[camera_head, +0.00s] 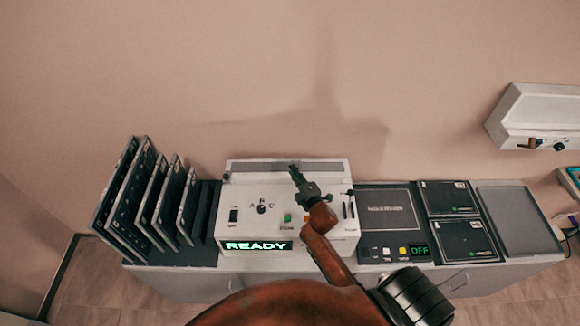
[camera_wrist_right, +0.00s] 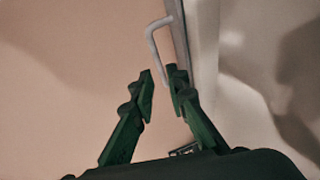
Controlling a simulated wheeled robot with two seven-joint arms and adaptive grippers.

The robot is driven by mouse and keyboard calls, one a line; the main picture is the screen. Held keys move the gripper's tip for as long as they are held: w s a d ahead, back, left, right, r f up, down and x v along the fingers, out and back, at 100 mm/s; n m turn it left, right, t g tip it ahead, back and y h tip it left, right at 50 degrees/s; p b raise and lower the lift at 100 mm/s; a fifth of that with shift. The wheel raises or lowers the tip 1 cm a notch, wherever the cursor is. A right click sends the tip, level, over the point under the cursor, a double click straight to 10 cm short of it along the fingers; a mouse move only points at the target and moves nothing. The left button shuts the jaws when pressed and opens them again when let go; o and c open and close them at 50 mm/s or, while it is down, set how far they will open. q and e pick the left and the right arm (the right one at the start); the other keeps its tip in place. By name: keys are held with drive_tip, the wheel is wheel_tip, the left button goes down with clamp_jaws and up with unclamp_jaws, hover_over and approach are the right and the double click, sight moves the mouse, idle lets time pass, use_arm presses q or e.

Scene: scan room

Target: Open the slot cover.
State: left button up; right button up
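The slot cover (camera_head: 260,167) is a long grey strip along the back top edge of the white machine (camera_head: 240,190) in the head view. It appears closed. In the right wrist view, a thin pale bent handle (camera_wrist_right: 152,42) stands out from the edge of a grey strip. My right gripper (camera_head: 293,169) is over the middle of the cover. In the right wrist view its green fingers (camera_wrist_right: 160,76) are apart, with the lower end of the handle between their tips. I cannot tell whether they touch it. My left gripper is not in view.
The machine's front shows a lit READY display (camera_head: 257,246) and a dial (camera_head: 262,208). Upright dark plates (camera_head: 130,200) stand at left. A dark panel (camera_head: 390,215) reading OFF and flat dark cassettes (camera_head: 464,241) lie at right. A white wall box (camera_head: 540,115) is at upper right.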

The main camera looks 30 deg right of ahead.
drive_tip(key=v, duration=0.6)
drive_tip(key=shift+s, duration=0.15)
